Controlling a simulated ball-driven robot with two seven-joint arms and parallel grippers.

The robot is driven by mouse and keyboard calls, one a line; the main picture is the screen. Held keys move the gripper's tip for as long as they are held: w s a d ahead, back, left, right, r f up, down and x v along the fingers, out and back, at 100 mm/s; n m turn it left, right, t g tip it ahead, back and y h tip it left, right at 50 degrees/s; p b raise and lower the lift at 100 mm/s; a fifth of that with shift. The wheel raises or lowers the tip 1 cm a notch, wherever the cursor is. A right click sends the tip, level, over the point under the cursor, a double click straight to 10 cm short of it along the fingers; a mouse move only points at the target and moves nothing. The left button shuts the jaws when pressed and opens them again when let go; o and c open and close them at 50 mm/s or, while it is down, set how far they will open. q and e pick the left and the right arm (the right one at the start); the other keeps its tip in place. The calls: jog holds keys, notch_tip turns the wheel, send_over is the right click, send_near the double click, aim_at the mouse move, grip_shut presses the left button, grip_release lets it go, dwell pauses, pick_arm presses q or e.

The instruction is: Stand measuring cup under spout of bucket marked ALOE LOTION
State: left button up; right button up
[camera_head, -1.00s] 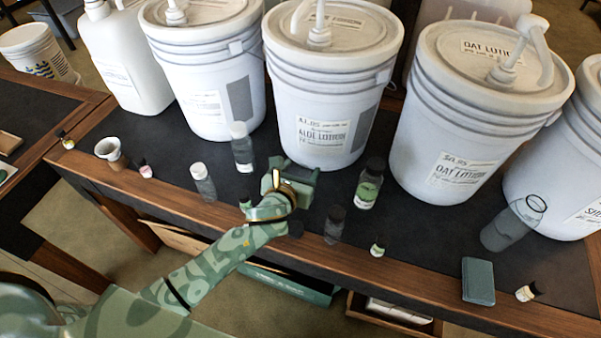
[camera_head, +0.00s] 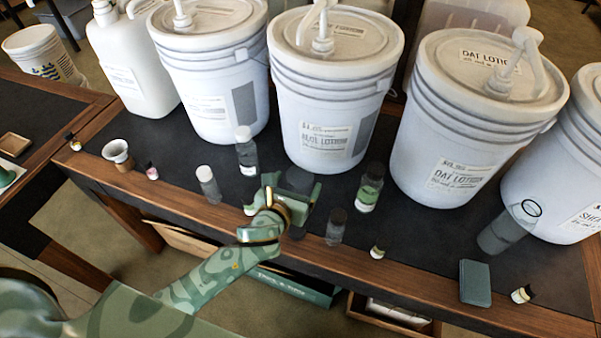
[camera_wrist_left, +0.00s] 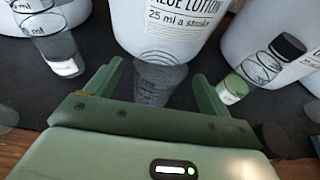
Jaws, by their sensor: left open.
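The bucket marked ALOE LOTION (camera_head: 312,108) stands at the back middle; its label also shows in the left wrist view (camera_wrist_left: 178,16). Its pump (camera_head: 323,42) rises from the lid, cut off by the top edge. A clear cup, which looks like the measuring cup (camera_wrist_left: 158,82), is in front of this bucket; it also shows faintly in the head view (camera_head: 298,178). My left gripper (camera_head: 291,190) is open, its fingers (camera_wrist_left: 157,78) on either side of the cup with gaps. The cup's base is hidden by the gripper. My right gripper is not in view.
The OAT LOTION bucket (camera_head: 455,125) stands to the right. Small bottles stand close by: a green one (camera_head: 369,188), a grey one (camera_head: 336,226) and a clear one with a white cap (camera_head: 246,152). Another clear vessel (camera_head: 505,232) is at right. The wooden front edge (camera_head: 420,285) is near.

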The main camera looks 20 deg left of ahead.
pick_arm(q)
jog(key=p+v, duration=0.1)
jog(key=v, duration=0.5)
jog(key=shift+s+r, duration=0.2)
jog(key=shift+s, duration=0.2)
